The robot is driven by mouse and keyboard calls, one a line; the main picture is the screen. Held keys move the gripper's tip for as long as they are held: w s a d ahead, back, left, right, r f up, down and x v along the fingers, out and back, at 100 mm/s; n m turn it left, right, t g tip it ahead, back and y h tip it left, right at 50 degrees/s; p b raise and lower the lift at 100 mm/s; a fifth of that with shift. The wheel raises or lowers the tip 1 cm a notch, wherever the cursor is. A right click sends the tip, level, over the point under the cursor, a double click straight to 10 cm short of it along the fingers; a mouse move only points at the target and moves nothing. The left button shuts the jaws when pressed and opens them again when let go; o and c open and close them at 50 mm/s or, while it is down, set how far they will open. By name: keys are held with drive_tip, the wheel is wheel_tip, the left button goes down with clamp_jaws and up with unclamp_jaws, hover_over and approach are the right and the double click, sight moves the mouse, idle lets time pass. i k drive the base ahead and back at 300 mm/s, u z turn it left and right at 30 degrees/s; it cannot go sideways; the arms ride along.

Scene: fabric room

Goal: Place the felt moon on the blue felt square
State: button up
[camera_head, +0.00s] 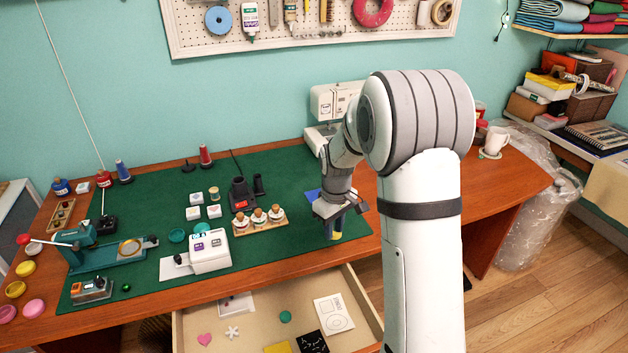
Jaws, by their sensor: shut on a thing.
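My gripper (333,222) points down over the front right part of the green mat. It is shut on a small yellowish piece, which I take to be the felt moon; its shape is mostly hidden by the fingers. A blue felt square (312,195) lies on the mat just left of and behind the gripper.
The green mat (285,165) holds a wooden rack (259,222), a white device (209,250) and a teal press (90,250). A sewing machine (330,100) stands behind my wrist. Below, an open drawer (190,335) holds a pink heart (205,339) and other flat pieces.

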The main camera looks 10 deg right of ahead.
sight(316, 196)
drive_tip(key=i, duration=0.95)
